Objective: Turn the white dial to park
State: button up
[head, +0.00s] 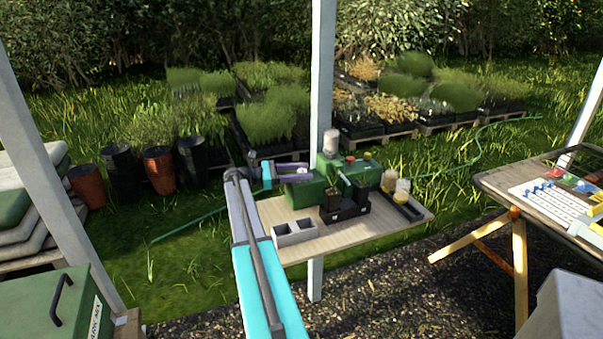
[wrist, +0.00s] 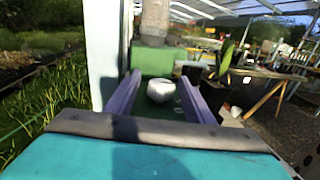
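The white dial (wrist: 161,90) sits on the front of the green machine (wrist: 152,62). In the head view the machine (head: 299,194) stands at the back of the wooden table, and the dial is mostly hidden behind my gripper. My gripper (head: 308,170) reaches in from the left at the machine's front. In the wrist view my gripper (wrist: 160,76) has its two purple fingers apart, one on each side of the dial. A gap shows on the left of the dial; the right finger is very near it, and I cannot tell whether they touch. Any markings around the dial are not readable.
The wooden table (head: 345,243) also holds a grey block (head: 293,232), a black tray with a pot (head: 330,203) and yellowish containers (head: 402,190). A white post (head: 321,80) rises behind the machine. Another table (head: 511,195) stands at right.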

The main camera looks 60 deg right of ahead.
jog(key=shift+a, duration=0.1)
jog(key=b+v, duration=0.2)
jog(key=v, duration=1.1)
jog(key=shift+w, duration=0.35)
jog(key=shift+a, duration=0.15)
